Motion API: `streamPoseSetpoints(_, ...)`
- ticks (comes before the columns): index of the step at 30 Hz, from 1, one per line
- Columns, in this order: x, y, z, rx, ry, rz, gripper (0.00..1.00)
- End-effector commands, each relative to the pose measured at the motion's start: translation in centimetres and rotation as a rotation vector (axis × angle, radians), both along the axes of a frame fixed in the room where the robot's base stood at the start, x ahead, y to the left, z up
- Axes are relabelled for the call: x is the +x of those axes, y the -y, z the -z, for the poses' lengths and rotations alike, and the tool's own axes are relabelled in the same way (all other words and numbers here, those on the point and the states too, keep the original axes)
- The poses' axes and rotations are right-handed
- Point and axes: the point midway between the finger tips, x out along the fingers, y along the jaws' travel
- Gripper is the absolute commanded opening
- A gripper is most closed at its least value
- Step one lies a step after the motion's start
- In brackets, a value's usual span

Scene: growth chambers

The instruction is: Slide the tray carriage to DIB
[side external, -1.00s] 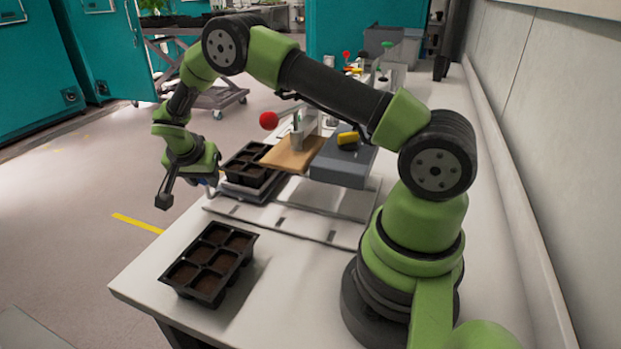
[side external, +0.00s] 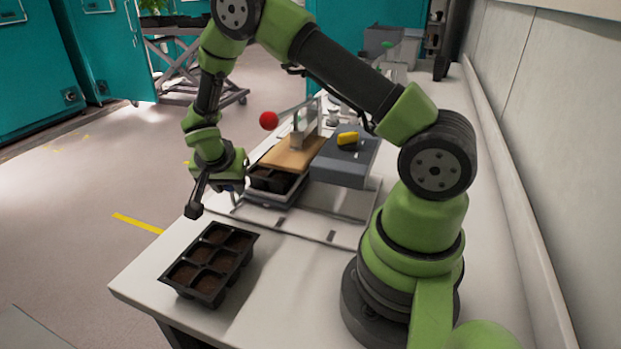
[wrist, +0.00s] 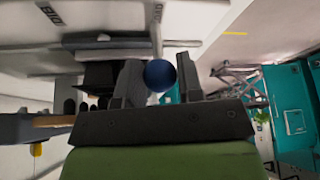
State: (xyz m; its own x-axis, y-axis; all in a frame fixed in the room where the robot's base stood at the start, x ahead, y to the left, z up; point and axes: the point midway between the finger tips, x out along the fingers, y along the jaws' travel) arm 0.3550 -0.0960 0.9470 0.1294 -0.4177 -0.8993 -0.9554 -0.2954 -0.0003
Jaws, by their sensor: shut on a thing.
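The tray carriage (side external: 276,195) is a low grey plate on a flat rail on the bench. It carries a black cell tray of soil (side external: 271,179), partly under a wooden board (side external: 291,153). My gripper (side external: 233,186) is at the left side of the carriage. In the wrist view its fingers stand on both sides of a round blue knob (wrist: 160,73) and are shut on it. A dark label reading DIB upside down (wrist: 50,15) shows on the pale surface at the upper left of the wrist view. The side view does not show that label legibly.
A second soil tray (side external: 210,263) stands on the bench front. A grey block (side external: 343,165) with a yellow piece (side external: 348,138) is right of the board. A red ball (side external: 268,120) on a lever is above. The floor lies open to the left.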

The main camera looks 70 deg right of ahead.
Motion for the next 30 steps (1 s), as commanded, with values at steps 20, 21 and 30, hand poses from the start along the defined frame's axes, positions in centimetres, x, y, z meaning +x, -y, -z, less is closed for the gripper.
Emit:
streamPoseSetpoints(20, -4.4, 0.1, 0.0, 0.0, 0.0, 0.003, 0.21)
streamPoseSetpoints(21, -4.4, 0.1, 0.0, -0.001, 0.002, 0.003, 0.21)
streamPoseSetpoints(30, -4.3, 0.0, 0.0, 0.0, 0.0, 0.001, 0.55)
